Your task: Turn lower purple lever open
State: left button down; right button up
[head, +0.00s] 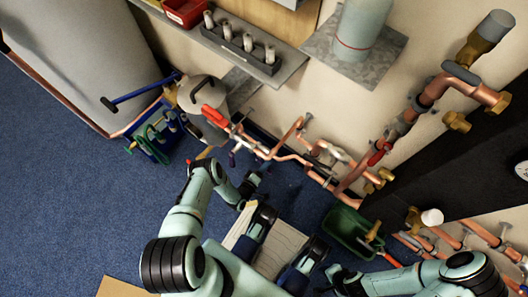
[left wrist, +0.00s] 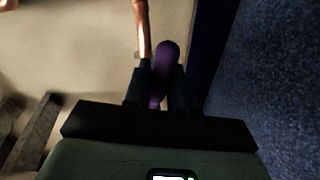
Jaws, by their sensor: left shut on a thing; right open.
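The purple lever (left wrist: 163,68) stands between the two dark fingers of my left gripper (left wrist: 160,95) in the left wrist view, and the gripper is shut on it. A copper pipe (left wrist: 142,28) runs just left of the lever's rounded end. In the head view my left gripper (head: 262,171) is low by the wall, below the copper pipework (head: 290,157). The held lever cannot be made out clearly there. My right gripper (head: 334,272) is at the lower right in the head view, away from the pipes, open; its fingers are hard to make out.
Red levers sit higher on the pipework, one on the left (head: 213,115) and one on the right (head: 378,153). A green bin (head: 350,228) stands right. Blue floor lies open at left.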

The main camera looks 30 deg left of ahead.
pick_arm(q)
jog(key=shift+d+r+n+h, duration=0.1)
jog(key=shift+r+n+h, duration=0.3)
jog(key=shift+n, duration=0.3)
pick_arm(e)
jog(key=shift+s+f, duration=0.15)
jog(key=shift+s, duration=0.25)
pick_arm(q)
jog(key=shift+r, duration=0.1)
jog(key=c, duration=1.1)
grip_release()
jog(key=shift+o, duration=0.2)
jog(key=shift+s, duration=0.2)
jog(key=s+r+p, duration=0.2)
jog(key=s+p, duration=0.1)
jog(key=s, duration=0.9)
jog(key=shift+s+a+r, duration=0.25)
jog(key=shift+s+a, duration=0.05)
jog(key=shift+a, duration=0.05)
pick_arm(e)
jog(key=w+r+t, duration=0.2)
jog(key=w+r, duration=0.3)
jog(key=w, duration=0.2)
jog(key=shift+w+a, duration=0.2)
jog(key=shift+a, duration=0.25)
jog(key=shift+r, duration=0.1)
